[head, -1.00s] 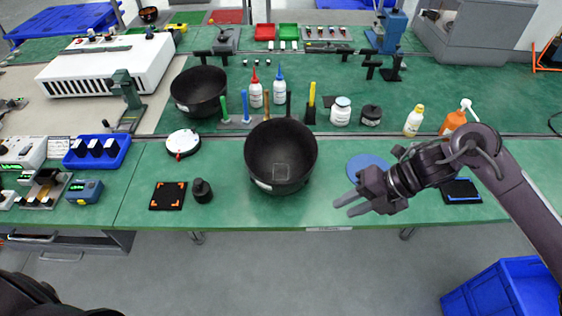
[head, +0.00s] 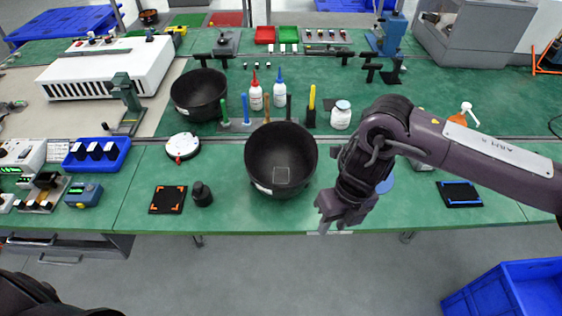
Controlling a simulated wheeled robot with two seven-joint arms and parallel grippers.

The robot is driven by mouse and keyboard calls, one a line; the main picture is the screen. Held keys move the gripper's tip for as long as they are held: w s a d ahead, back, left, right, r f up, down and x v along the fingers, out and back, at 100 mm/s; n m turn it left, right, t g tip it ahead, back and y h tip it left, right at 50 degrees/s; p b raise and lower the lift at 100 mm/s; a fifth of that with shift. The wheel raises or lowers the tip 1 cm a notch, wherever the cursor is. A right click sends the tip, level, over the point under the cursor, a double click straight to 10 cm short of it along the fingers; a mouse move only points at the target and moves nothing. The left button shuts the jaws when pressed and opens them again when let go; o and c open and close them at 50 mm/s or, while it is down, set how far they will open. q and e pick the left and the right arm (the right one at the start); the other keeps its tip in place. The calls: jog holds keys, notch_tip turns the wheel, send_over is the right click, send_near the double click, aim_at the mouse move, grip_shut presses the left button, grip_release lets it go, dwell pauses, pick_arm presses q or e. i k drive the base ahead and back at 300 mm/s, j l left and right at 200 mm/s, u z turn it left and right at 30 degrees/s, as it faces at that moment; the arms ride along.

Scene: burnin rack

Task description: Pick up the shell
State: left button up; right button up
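Two black, round, open-topped shells are on the green bench. The nearer shell (head: 262,180) stands near the front edge at the middle, with a small light square on its inner floor. The other shell (head: 184,108) stands further back and left. My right gripper (head: 332,224) is to the right of the nearer shell, by the bench's front edge. It is apart from the shell, with its fingers pointing down, parted and empty. My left gripper does not show; only a dark part of me is in the bottom left corner.
A black square pad (head: 167,199) and a small black knob (head: 202,194) lie left of the nearer shell. Glue bottles (head: 256,98) and upright tools (head: 312,105) stand behind it. A blue disc (head: 386,184) is partly hidden by my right arm. A blue crate (head: 510,290) is on the floor.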

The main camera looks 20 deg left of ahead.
aim_at(280, 158)
jog(key=i+j, duration=0.2)
jog(key=i, duration=0.25)
jog(key=i+j, duration=0.2)
jog(key=i, duration=0.25)
